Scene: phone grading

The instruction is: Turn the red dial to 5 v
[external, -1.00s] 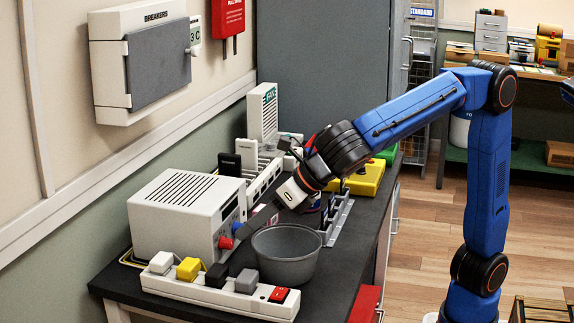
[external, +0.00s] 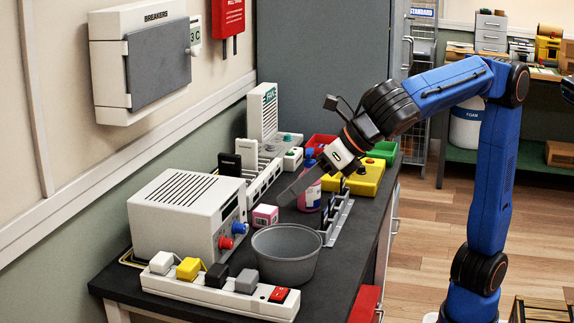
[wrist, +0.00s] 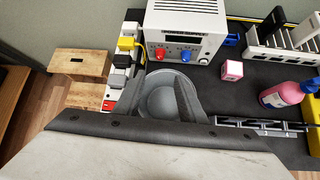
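The red dial (external: 225,242) is on the front of a white power supply box (external: 172,215), below and beside a blue dial (external: 239,228). In the wrist view the red dial (wrist: 160,53) sits left of the blue dial (wrist: 186,56), under a small display (wrist: 180,40) whose reading I cannot make out. My gripper (external: 283,200) is in the air to the right of the dials, clear of them and near a pink box. In the wrist view my gripper's two fingers (wrist: 160,92) are apart with nothing between them, above a grey bowl.
The grey bowl (external: 286,262) stands in front of the supply. A power strip (external: 222,293) with several plugs lies along the front. The pink box (external: 264,217), a pink bottle (external: 310,190), a slotted rack (external: 337,222) and a yellow box (external: 362,182) stand behind and right.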

